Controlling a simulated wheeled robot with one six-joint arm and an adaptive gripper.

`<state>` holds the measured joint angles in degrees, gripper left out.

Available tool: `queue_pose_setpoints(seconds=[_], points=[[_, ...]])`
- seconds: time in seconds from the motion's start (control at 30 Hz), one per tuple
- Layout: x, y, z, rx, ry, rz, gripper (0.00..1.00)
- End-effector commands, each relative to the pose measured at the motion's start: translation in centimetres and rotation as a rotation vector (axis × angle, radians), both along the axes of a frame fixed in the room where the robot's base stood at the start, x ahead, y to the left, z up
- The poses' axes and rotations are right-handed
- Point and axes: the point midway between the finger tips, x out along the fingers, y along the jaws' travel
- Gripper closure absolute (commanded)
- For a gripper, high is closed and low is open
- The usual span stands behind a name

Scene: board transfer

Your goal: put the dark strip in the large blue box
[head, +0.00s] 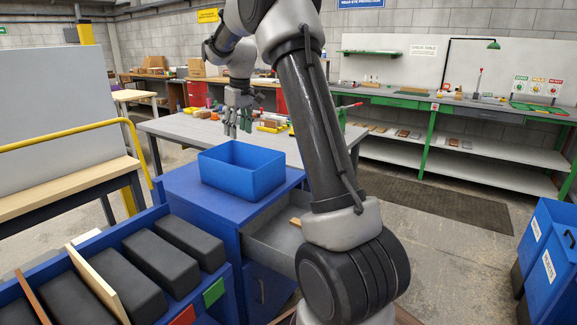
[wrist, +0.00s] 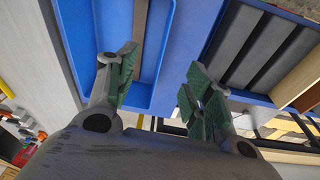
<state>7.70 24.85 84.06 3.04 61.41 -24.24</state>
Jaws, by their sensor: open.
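The large blue box (head: 240,170) stands open on a blue cabinet in the head view; its front wall hides its floor. It also shows in the wrist view (wrist: 166,45), below my fingers. A dark brownish strip (wrist: 138,35) shows within the box's outline in the wrist view and appears to lie inside it. The strip is not visible in the head view. My gripper (head: 237,122) is above the back part of the box. In the wrist view its green-padded fingers (wrist: 158,80) are spread apart, with a gap between them and nothing clasped.
A blue rack (head: 65,235) with several black blocks and upright boards stands at the front left. An open grey drawer (head: 270,238) juts out below the box. A table with small items (head: 180,128) is behind. Blue bins (head: 548,250) stand at the right.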

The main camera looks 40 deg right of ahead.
Motion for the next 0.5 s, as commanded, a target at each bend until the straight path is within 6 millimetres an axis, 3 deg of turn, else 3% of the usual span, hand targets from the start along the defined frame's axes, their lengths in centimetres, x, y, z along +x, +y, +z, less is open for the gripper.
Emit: queue_pose_setpoints(seconds=[0.03, 0.1, 0.23, 0.37, 0.5], points=[[-2.9, 0.9, 2.5, -0.001, -0.019, -0.016, 0.49], [-6.9, 2.1, 4.9, 0.0, -0.038, -0.042, 0.49], [-14.7, 3.9, 7.8, 0.005, -0.074, -0.093, 0.49], [-22.9, 5.4, 8.6, 0.013, -0.111, -0.142, 0.49], [-31.0, 6.5, 7.3, 0.027, -0.15, -0.195, 0.49]])
